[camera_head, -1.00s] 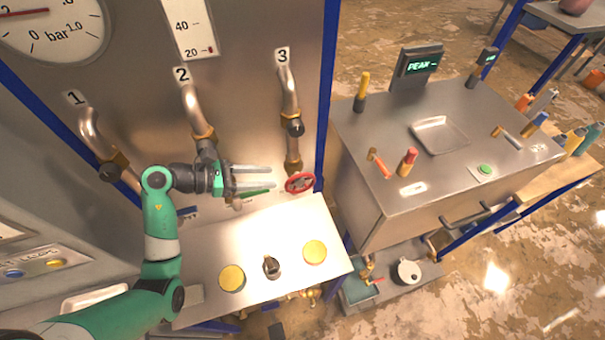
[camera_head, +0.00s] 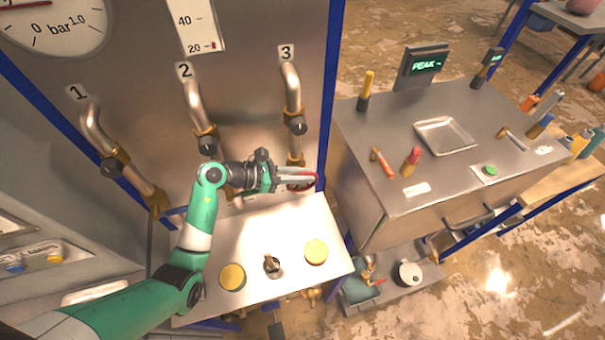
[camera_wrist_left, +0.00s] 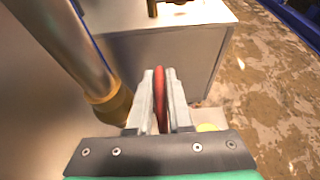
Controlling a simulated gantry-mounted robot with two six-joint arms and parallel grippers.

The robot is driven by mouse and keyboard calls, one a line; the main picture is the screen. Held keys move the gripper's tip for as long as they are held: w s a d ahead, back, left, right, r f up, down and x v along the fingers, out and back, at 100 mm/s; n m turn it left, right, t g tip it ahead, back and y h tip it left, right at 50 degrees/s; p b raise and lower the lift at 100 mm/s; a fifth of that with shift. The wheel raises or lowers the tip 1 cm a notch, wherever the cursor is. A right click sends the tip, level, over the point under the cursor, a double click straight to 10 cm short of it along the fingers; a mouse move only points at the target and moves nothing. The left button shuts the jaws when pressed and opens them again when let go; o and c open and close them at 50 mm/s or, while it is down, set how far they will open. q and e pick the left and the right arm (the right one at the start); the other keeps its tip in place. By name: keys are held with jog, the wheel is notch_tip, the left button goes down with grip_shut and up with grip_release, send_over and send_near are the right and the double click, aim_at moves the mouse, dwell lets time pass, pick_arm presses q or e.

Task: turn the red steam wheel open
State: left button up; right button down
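The red steam wheel (camera_head: 304,186) is on the panel below pipe 3, above the right end of the light shelf. My left gripper (camera_head: 308,178) reaches it from the left, and its fingers cover much of the wheel. In the left wrist view the red rim (camera_wrist_left: 160,92) stands edge-on between the two grey fingers (camera_wrist_left: 160,88), which look closed against it on both sides. The wheel's hub and spokes are hidden there. My right gripper is in no view.
The light shelf (camera_head: 240,228) below carries two yellow round caps (camera_head: 232,277) (camera_head: 316,252) and a small dark knob (camera_head: 272,266). Pipe 3 (camera_head: 293,100) comes down close above the wheel. A blue post (camera_head: 331,100) and a steel bench (camera_head: 380,190) stand to the right.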

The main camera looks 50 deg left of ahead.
pick_arm(q)
grip_shut()
jog(key=shift+s+a+f+t+b, duration=0.15)
jog(key=shift+f+t+b, duration=0.3)
jog(key=shift+b, duration=0.55)
jog(key=shift+r+t+h, duration=0.2)
jog(key=shift+t+h, duration=0.05)
jog(key=shift+h, duration=0.05)
jog(key=shift+r, duration=0.25)
jog(key=o, duration=0.5)
grip_release()
jog(key=shift+s, duration=0.1)
